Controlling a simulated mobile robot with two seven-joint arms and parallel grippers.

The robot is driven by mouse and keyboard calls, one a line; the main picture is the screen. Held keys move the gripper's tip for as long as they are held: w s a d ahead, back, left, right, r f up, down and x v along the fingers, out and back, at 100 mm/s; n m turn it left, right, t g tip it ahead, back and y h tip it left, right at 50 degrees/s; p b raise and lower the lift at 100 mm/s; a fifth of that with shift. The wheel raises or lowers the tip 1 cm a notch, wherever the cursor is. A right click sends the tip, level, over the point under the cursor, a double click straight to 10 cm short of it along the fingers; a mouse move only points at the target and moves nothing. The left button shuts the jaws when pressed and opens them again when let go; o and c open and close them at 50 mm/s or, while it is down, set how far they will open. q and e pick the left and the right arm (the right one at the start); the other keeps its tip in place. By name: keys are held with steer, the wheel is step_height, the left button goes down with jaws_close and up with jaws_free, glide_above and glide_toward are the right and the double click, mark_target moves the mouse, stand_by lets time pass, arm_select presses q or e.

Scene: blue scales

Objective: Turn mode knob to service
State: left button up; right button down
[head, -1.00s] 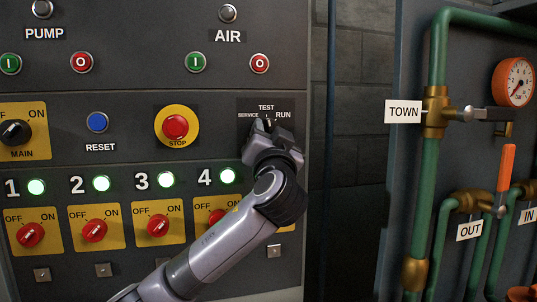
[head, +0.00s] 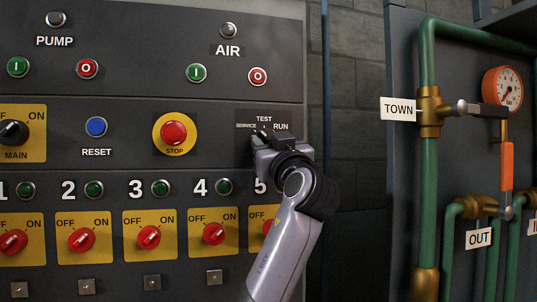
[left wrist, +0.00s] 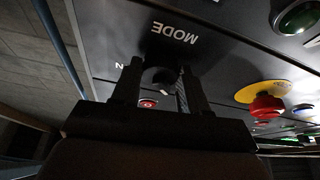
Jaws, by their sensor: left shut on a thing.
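The mode knob (left wrist: 157,77) is a small dark knob with a white mark, under the upside-down MODE label (left wrist: 175,33) in the left wrist view. In the head view, the SERVICE, TEST and RUN legend (head: 263,121) shows on the right of the panel. My left gripper (head: 267,136) reaches up to it and hides most of the knob. In the left wrist view, the fingers of my left gripper (left wrist: 160,87) stand on both sides of the knob, shut on it. I cannot tell exactly which position it points to. My right gripper is not in view.
A red STOP button (head: 174,132) on a yellow plate and a blue RESET button (head: 96,126) lie left of the knob. Red OFF/ON knobs (head: 148,237) line the lower panel. Green pipes (head: 428,180) with valves and a gauge (head: 508,86) stand at the right.

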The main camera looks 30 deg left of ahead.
arm_select(q)
steer(key=shift+d+n+g+y, duration=0.1)
steer(key=shift+n+g+y, duration=0.2)
steer(key=shift+n, duration=0.4)
steer(key=o, duration=1.1)
steer(key=shift+c, duration=0.2)
steer(key=b+v, duration=0.1)
steer(key=v, duration=0.6)
steer(key=shift+s+d, duration=0.1)
